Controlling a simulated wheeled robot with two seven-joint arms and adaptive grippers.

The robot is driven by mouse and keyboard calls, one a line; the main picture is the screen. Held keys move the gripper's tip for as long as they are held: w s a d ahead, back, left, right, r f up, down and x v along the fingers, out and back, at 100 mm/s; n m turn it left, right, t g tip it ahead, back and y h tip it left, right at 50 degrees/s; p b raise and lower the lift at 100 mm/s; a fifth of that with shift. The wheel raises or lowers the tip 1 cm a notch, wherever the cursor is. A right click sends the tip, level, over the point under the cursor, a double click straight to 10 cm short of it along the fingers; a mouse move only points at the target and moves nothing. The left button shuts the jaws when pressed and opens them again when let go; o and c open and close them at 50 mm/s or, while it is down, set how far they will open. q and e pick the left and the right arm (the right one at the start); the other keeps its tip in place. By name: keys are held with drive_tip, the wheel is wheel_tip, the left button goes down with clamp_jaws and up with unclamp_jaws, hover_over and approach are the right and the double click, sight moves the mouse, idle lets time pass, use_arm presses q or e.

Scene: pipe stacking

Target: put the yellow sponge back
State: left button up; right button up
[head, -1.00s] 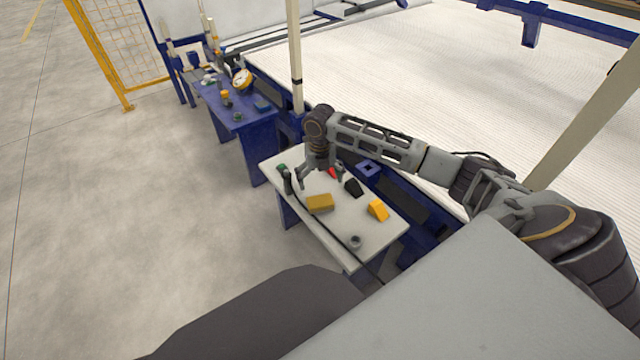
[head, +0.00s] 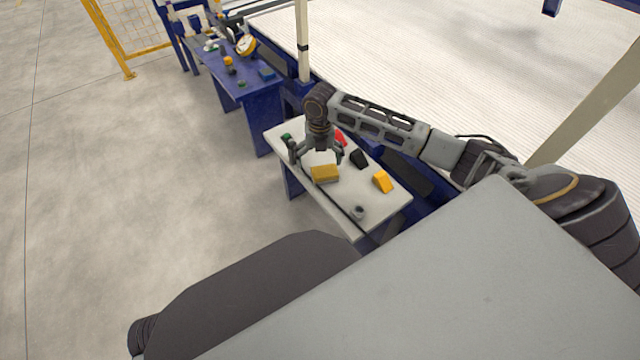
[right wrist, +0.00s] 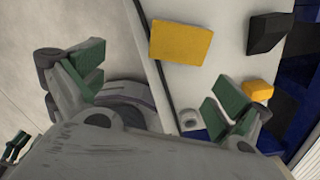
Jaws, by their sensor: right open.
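The yellow sponge (head: 325,173) is a flat dull-yellow block lying on the white table (head: 377,207). It shows whole in the right wrist view (right wrist: 181,42), at the top, beyond the fingers. My right gripper (head: 317,157) is open and empty, with its fingers spread beside and above the sponge in the head view. In the right wrist view the green-padded fingers (right wrist: 155,95) stand wide apart with nothing between them, and I see no contact with the sponge.
On the white table are a brighter yellow wedge (head: 382,181), a black block (head: 358,159), a red object (head: 341,137) and a small grey ring (head: 358,212). A dark cable (head: 327,197) runs along the table. A blue table (head: 250,98) with several items stands farther back.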

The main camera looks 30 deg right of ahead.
drive_tip(key=s+a+f+m+t+y, duration=0.1)
drive_tip(key=s+a+f+m, duration=0.45)
drive_tip(key=a, duration=0.25)
drive_tip(key=s+a+f+m+y, duration=0.1)
drive_tip(key=s+a+f+m, duration=0.35)
drive_tip(key=a+m, duration=0.2)
drive_tip(key=s+f+m+t, duration=0.1)
drive_tip(key=s+m, duration=1.2)
drive_tip(key=m, duration=0.3)
drive_tip(key=shift+d+f+h, duration=0.3)
drive_tip(key=shift+d+h, duration=0.1)
drive_tip(key=shift+d, duration=0.05)
drive_tip(key=shift+s+m, duration=0.2)
drive_tip(key=shift+m, duration=0.1)
